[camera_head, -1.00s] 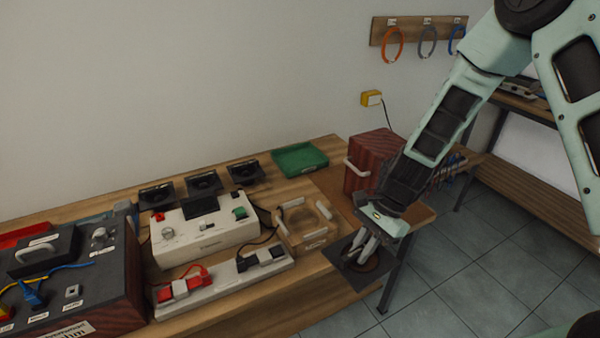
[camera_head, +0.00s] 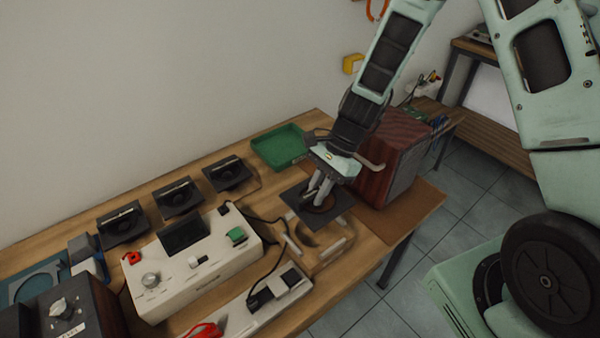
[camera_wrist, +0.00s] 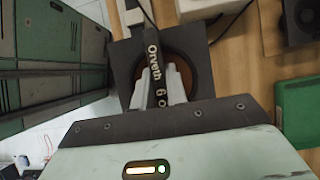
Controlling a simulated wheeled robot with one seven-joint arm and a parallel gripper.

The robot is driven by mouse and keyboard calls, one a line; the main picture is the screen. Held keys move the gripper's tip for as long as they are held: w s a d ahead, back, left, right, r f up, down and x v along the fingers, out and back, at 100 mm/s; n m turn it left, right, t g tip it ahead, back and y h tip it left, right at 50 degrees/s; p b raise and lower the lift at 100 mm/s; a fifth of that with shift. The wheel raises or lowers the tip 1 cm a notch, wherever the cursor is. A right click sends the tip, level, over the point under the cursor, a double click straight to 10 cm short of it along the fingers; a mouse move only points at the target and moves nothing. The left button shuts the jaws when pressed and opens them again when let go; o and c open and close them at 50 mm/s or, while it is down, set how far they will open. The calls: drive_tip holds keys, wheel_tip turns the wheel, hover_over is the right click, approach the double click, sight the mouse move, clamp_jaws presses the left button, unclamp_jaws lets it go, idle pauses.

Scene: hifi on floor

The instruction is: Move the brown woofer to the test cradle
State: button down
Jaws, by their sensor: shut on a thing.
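The brown woofer (camera_head: 337,203) has a dark square frame and a brown cone. My gripper (camera_head: 319,203) is shut on the bar across its middle. The wrist view shows the woofer (camera_wrist: 196,52) and its lettered bar between my gripper's fingers (camera_wrist: 160,88). The test cradle (camera_head: 335,246) is a wooden holder with pale pads near the bench's front edge. The woofer appears raised just behind the cradle in the head view and hides part of its back side. The exact gap between them cannot be told.
A dark red cabinet (camera_head: 412,160) with a handle stands close right of my gripper. A green tray (camera_head: 278,150) is behind. A white tester (camera_head: 190,275) with cables lies left. Three dark speaker units, one here (camera_head: 228,175), line the back. A white strip (camera_head: 262,312) lies in front.

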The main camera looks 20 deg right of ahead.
drive_tip(key=shift+w+a+f, duration=0.15)
drive_tip(key=shift+w, duration=0.15)
drive_tip(key=shift+f+b, duration=1.3)
drive_tip(key=shift+b, duration=0.1)
drive_tip(key=shift+f, duration=0.2)
wheel_tip(320, 180, down, 9)
drive_tip(key=b, duration=0.6)
drive_tip(key=shift+f+b, duration=0.15)
drive_tip(key=shift+b, duration=0.25)
idle(1.9)
drive_tip(key=c, duration=1.3)
unclamp_jaws()
drive_tip(key=shift+s, duration=0.1)
drive_tip(key=v, duration=1.7)
drive_tip(key=shift+r, duration=0.25)
